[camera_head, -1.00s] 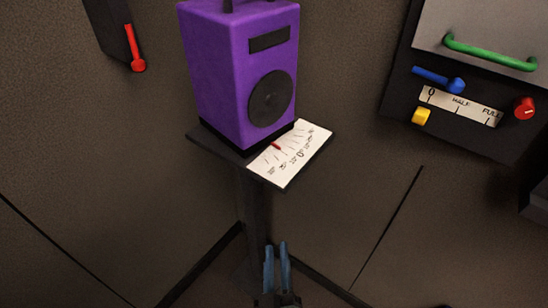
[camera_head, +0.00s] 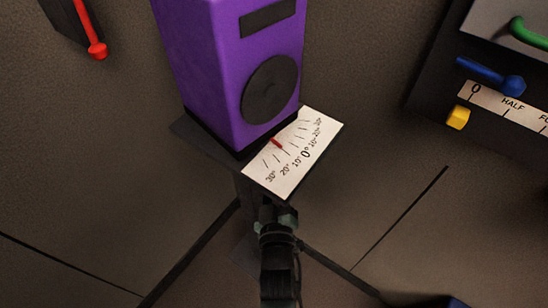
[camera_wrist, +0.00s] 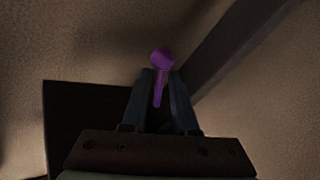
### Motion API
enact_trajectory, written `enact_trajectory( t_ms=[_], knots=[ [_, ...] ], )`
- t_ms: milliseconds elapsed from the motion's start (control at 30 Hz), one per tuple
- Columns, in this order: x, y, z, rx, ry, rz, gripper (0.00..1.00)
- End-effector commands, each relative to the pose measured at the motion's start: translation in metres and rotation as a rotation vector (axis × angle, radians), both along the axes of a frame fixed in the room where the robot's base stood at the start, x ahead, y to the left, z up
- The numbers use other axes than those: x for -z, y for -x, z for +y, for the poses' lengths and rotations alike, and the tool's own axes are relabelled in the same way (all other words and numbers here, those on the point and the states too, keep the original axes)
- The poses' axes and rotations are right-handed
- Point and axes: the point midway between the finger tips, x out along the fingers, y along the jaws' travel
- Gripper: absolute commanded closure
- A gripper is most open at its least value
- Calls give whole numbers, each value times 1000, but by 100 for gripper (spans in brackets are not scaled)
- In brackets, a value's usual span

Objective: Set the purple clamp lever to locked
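The purple clamp lever (camera_wrist: 158,88) shows in the wrist view as a thin stem with a round knob at its upper end. My gripper (camera_wrist: 160,75) is open, with one finger on each side of the lever. I cannot tell whether either finger touches it. In the head view my wrist is below the front of the small shelf, and my fingertips and the lever are hidden there. The purple speaker-like box (camera_head: 222,85) stands on the shelf (camera_head: 190,136). A white angle scale (camera_head: 312,160) with a red pointer (camera_head: 277,142) lies before it.
A dark post carries the shelf. A red lever (camera_head: 95,45) is on the wall at upper left. A panel at right holds a blue lever (camera_head: 510,84), a yellow knob (camera_head: 458,117) and a green handle (camera_head: 528,33). The floor at lower left is clear.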

Motion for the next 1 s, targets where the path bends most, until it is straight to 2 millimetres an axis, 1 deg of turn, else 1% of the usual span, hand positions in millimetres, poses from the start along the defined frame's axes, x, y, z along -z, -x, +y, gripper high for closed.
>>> enact_trajectory(
  t_ms=[33,100,300,467,733,767,800,900,1000],
  knots=[
    [-1,-10,1,-2,0,-2,73],
    [-1,-22,1,-1,0,-2,73],
    [-1,-43,1,0,-1,-1,73],
    [0,-50,1,0,0,-1,73],
    [0,-51,1,0,0,0,73],
    [0,-51,1,0,0,0,76],
    [0,-51,1,0,0,0,84],
    [0,-51,1,0,0,0,100],
    [0,-51,1,0,0,0,100]
  ],
)
